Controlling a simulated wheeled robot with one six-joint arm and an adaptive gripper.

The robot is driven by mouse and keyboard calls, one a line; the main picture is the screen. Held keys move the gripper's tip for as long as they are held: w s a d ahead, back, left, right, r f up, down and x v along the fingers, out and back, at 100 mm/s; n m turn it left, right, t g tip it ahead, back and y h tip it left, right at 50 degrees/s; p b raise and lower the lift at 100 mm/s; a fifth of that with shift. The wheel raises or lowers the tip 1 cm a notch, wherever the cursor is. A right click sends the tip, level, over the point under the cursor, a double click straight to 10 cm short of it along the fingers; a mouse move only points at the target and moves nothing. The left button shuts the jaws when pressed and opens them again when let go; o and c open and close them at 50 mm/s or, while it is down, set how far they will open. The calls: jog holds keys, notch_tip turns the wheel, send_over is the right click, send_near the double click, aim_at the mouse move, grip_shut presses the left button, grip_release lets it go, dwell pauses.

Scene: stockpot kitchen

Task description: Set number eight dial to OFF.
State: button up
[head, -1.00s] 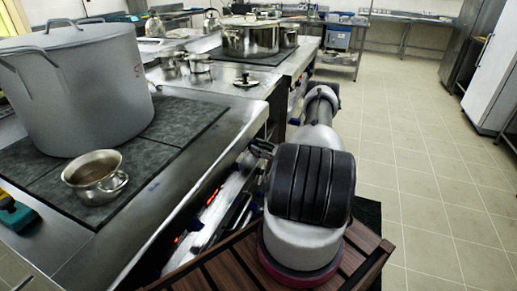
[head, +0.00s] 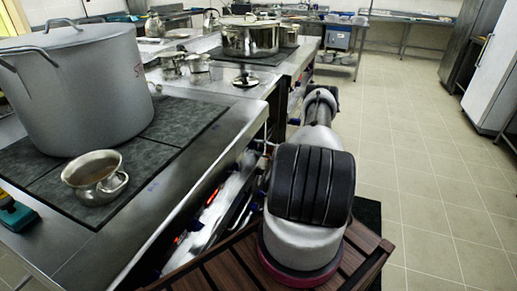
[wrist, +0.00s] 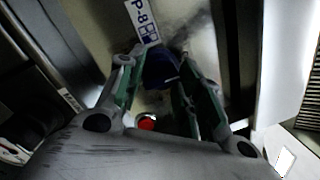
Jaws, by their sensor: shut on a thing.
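In the wrist view, a dark blue dial (wrist: 160,70) sits on a pale metal panel, just below a white and blue label reading P-8 (wrist: 142,22). My gripper (wrist: 162,62) has its two fingers on either side of this dial and is shut on it. The dial's pointer and any OFF mark are hidden or too dark to read. In the head view, my arm reaches along the front of the stove counter (head: 205,165), and the fingers and dial cannot be made out there.
A red round light (wrist: 146,123) shows below the dial. A large grey stockpot (head: 75,90) and a small metal pot (head: 95,178) stand on the counter's dark cooktop. More pots, including a steel pot (head: 250,38), stand farther back. The tiled floor (head: 430,170) on the right is clear.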

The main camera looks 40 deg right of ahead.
jog(key=shift+n, duration=0.4)
jog(key=shift+f, duration=0.1)
jog(key=o, duration=1)
jog(key=shift+o, duration=0.2)
jog(key=shift+s, duration=0.1)
jog(key=v, duration=1.2)
